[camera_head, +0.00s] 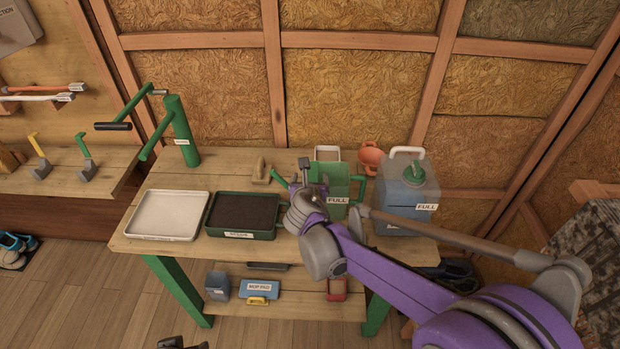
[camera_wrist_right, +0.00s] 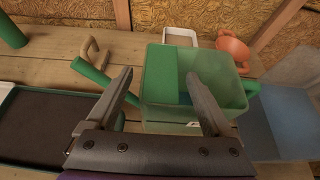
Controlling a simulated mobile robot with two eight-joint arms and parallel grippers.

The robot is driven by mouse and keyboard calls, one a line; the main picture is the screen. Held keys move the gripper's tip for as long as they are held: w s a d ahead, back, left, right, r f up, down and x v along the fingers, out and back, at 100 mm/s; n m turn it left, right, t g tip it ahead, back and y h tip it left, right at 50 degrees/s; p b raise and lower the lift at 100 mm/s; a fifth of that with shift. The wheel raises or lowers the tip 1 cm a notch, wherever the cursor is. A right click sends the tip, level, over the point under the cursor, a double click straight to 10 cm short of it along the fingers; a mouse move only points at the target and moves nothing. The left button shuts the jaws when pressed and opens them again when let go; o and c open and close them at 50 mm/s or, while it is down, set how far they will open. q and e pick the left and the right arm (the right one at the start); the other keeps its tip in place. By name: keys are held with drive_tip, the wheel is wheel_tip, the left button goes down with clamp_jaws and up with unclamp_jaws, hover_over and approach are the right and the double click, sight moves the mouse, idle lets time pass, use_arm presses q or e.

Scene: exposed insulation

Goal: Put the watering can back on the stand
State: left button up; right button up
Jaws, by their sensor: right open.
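The watering can (camera_head: 355,188) is a green translucent box with a green spout and a "FULL" label, upright on the wooden table. It also shows in the right wrist view (camera_wrist_right: 215,92). My right gripper (camera_head: 305,172) is open and empty at the can's near left side. In the right wrist view, its fingers (camera_wrist_right: 160,78) point toward the can, the left one beside its left wall and the right one overlapping the box. Contact cannot be told. I cannot tell which thing is the stand; a green post with arms (camera_head: 180,132) stands at the table's back left. A dark part at the bottom edge may be my left gripper (camera_head: 182,342).
A white tray (camera_head: 168,194) and a dark soil tray (camera_head: 215,232) lie left of the can. A blue translucent container (camera_head: 405,205) stands close on its right, and an orange pot (camera_head: 371,158) behind. A wooden piece (camera_head: 260,172) sits behind the soil tray.

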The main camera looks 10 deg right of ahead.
drive_tip(key=v, duration=1.2)
drive_tip(key=s+d+f+m+g, duration=0.45)
drive_tip(key=s+d+m, duration=0.25)
drive_tip(key=s+m, duration=0.65)
drive_tip(key=s+f+m+g+y, duration=0.1)
drive_tip(key=s+f+m, duration=0.2)
drive_tip(key=m, duration=0.6)
drive_tip(key=s+a+f+m+g+y, duration=0.1)
drive_tip(key=s+f+m+y, duration=0.1)
drive_tip(key=s+m, duration=0.5)
drive_tip(key=f+m, duration=0.1)
drive_tip(key=m, duration=0.2)
drive_tip(key=shift+f+g+y, duration=0.3)
drive_tip(key=shift+f+g, duration=0.05)
drive_tip(key=shift+a+m, duration=0.1)
drive_tip(key=shift+m, duration=0.15)
drive_tip(key=shift+w+r+p, duration=0.2)
drive_tip(key=shift+r+p, duration=0.4)
drive_tip(key=shift+w+r+p, duration=0.2)
drive_tip(key=shift+r+p, duration=0.4)
drive_tip(key=shift+s, duration=0.15)
